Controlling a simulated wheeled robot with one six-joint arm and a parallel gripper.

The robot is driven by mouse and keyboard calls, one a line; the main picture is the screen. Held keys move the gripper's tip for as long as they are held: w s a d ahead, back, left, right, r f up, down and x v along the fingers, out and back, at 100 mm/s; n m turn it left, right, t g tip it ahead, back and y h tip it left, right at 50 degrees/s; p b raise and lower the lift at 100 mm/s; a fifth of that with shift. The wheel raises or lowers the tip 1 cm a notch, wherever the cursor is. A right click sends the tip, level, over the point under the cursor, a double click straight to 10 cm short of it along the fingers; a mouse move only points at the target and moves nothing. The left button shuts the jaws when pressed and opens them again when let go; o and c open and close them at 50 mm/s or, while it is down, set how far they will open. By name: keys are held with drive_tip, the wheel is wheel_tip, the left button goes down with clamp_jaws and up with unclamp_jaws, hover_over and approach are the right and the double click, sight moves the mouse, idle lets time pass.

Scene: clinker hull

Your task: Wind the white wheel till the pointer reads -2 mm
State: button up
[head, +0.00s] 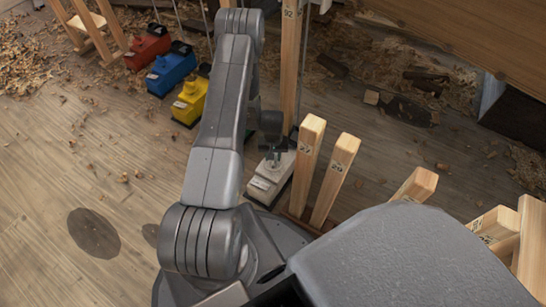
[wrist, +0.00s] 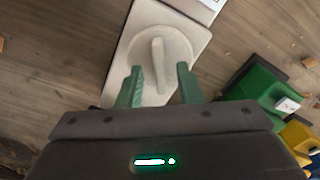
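The white wheel (wrist: 174,48) is a round disc with a raised bar across it, on top of a pale box (wrist: 130,50). In the head view the white box (head: 262,188) stands on the floor just past my arm, with its wheel mostly hidden by my gripper (head: 272,148). In the wrist view my gripper (wrist: 160,69) is open. Its two green fingers stand on either side of the bar's near end, with gaps showing. I cannot tell how high the fingertips are above the wheel. No pointer or scale can be read in either view.
Red (head: 148,46), blue (head: 170,73) and yellow (head: 190,100) boxes stand in a row beyond my arm. A green box (wrist: 256,92) is right of my gripper in the wrist view. Upright numbered timbers (head: 308,160) stand close right of the white box. Shavings litter the floor.

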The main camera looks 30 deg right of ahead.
wheel_tip(320, 180, up, 12)
drive_tip(key=p, duration=0.3)
drive_tip(key=shift+r, duration=0.15)
wheel_tip(320, 180, down, 14)
drive_tip(key=b, duration=0.4)
drive_tip(key=shift+f, duration=0.25)
drive_tip(key=shift+r+n+p, duration=0.3)
drive_tip(key=shift+r, duration=0.1)
drive_tip(key=shift+n, duration=0.3)
drive_tip(key=shift+f, duration=0.1)
